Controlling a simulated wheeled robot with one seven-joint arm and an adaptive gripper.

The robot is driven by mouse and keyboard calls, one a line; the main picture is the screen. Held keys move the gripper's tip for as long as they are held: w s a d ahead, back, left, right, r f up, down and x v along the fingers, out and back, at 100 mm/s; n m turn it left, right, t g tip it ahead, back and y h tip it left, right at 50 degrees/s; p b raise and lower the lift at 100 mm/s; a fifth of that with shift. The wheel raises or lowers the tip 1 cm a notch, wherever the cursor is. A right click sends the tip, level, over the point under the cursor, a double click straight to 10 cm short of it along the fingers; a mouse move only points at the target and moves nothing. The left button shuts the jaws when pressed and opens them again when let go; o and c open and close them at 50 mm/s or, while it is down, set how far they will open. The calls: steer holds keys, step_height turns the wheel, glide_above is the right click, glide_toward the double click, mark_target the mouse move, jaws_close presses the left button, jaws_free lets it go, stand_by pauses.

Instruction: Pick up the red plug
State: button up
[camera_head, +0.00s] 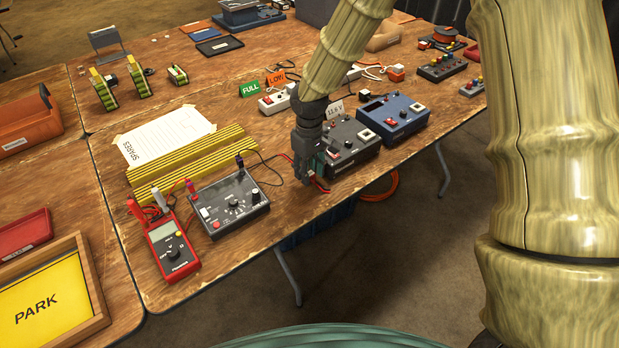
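My gripper (312,178) points down at the front edge of the table, left of a dark grey box (350,150). A small red piece, seemingly a red plug (321,186), shows at its fingertips, and a thin red lead runs to that spot from the left. The fingers are small and dark here, so I cannot tell whether they are closed on it. Other red plugs stand at the red multimeter (173,250): one at its upper left (133,208) and one by the black dial box (230,203). A dark plug (239,161) stands on that box's back edge.
A blue box (393,117) stands right of the grey one. Green FULL and orange LOW signs (250,88) stand behind. Yellow strips (190,160) and a SPARES sheet (160,140) lie left. A PARK tray (45,300) is at front left. An orange cable hangs below the table edge.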

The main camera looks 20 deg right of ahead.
steer(key=shift+f, duration=0.95)
steer(key=shift+c, duration=0.5)
steer(key=c, duration=0.7)
steer(key=shift+r, duration=0.1)
